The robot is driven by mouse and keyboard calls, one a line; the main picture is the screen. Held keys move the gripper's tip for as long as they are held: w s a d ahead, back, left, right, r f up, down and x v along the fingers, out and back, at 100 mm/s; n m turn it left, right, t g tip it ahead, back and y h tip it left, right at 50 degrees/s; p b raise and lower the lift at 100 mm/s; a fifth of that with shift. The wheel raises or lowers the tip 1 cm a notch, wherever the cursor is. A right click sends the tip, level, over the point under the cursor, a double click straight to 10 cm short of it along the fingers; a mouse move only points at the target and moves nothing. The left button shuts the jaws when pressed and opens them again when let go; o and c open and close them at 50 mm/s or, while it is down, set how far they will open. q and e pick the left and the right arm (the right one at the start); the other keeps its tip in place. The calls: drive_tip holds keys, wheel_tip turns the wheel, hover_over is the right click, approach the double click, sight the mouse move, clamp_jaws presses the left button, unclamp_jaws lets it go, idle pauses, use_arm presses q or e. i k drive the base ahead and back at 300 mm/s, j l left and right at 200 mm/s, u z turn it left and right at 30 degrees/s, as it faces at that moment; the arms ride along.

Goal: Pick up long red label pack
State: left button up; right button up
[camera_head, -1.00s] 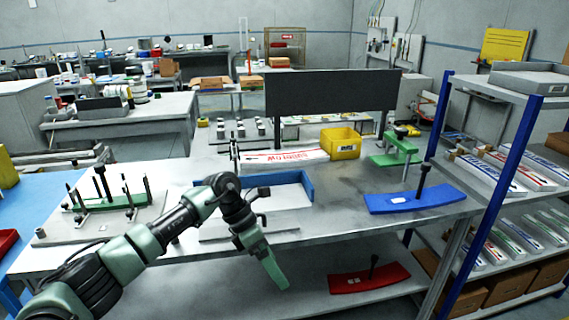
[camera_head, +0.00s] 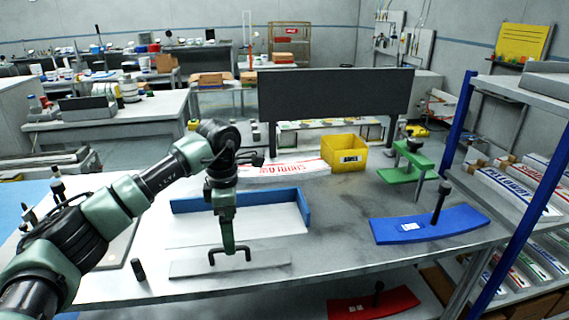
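A long white label pack with red lettering (camera_head: 283,169) lies at the back of the grey table, behind a blue-walled tray (camera_head: 240,222). The arm hides part of the pack's left end. My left gripper (camera_head: 229,248) points down in front of the tray, well short of the pack. My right gripper is out of view.
A yellow bin (camera_head: 344,153) stands right of the pack, with a dark panel (camera_head: 335,103) behind. A green fixture (camera_head: 408,165) and a blue curved plate with a post (camera_head: 430,224) are on the right. A blue-posted shelf (camera_head: 506,183) holds more packs.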

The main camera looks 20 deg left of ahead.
sight(314, 167)
drive_tip(key=i, duration=1.4)
